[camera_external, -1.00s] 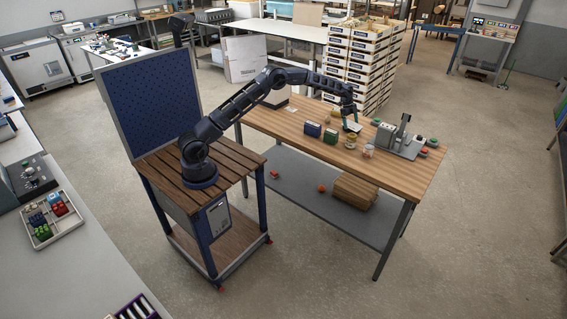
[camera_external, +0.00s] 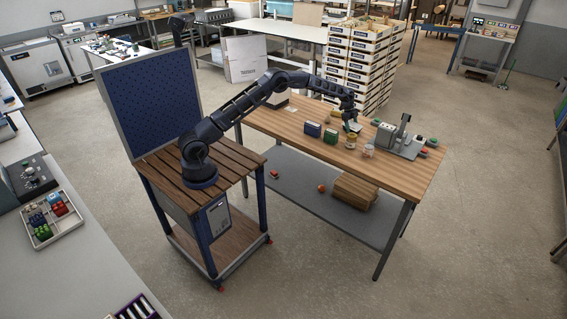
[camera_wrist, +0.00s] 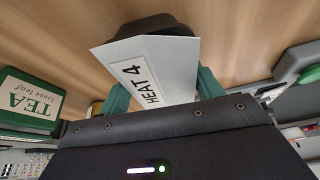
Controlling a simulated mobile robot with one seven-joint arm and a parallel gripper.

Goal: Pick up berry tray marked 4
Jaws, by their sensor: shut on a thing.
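My gripper (camera_external: 352,126) is over the wooden table, among the items near its far middle. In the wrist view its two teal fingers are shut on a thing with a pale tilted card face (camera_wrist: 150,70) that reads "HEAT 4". A dark rounded part (camera_wrist: 153,24) shows beyond the card; I cannot tell whether it is a berry tray. The held thing also shows as a small pale patch in the outside view (camera_external: 354,128). Its underside is hidden, so I cannot tell whether it touches the table.
A green tea box (camera_external: 331,136) and a blue box (camera_external: 313,129) stand left of my gripper. Jars (camera_external: 368,150) stand in front. A grey device (camera_external: 402,138) stands to the right. The wooden table (camera_external: 400,178) is clear at its front right.

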